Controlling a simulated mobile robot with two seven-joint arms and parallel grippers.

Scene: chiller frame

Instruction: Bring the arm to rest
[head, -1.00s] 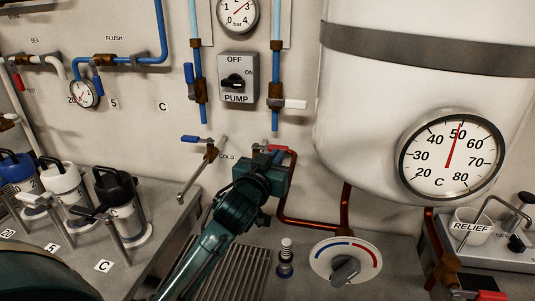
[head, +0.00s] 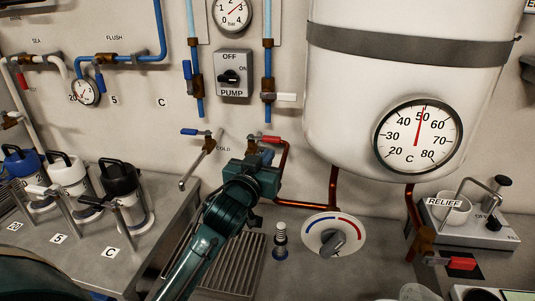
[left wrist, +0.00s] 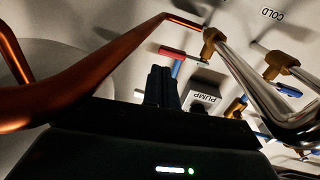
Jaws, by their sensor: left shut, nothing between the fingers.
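My left arm is dark teal and comes up from the bottom of the head view. My left gripper (head: 257,166) is in front of the wall, just below a red valve handle (head: 271,140); its fingertips are hard to make out there. In the left wrist view, its dark fingers (left wrist: 161,88) are together with nothing between them. The red handle (left wrist: 172,52) appears beyond them, and a copper pipe (left wrist: 95,75) crosses close in front. I cannot tell whether anything touches. My right gripper is not in view.
A white tank with a temperature gauge (head: 418,138) hangs at right, with a round dial (head: 334,236) below. A blue-handled valve (head: 189,131) and metal spout (head: 193,170) are left of the gripper. Several lidded canisters stand at left. A drain grate (head: 232,265) lies below.

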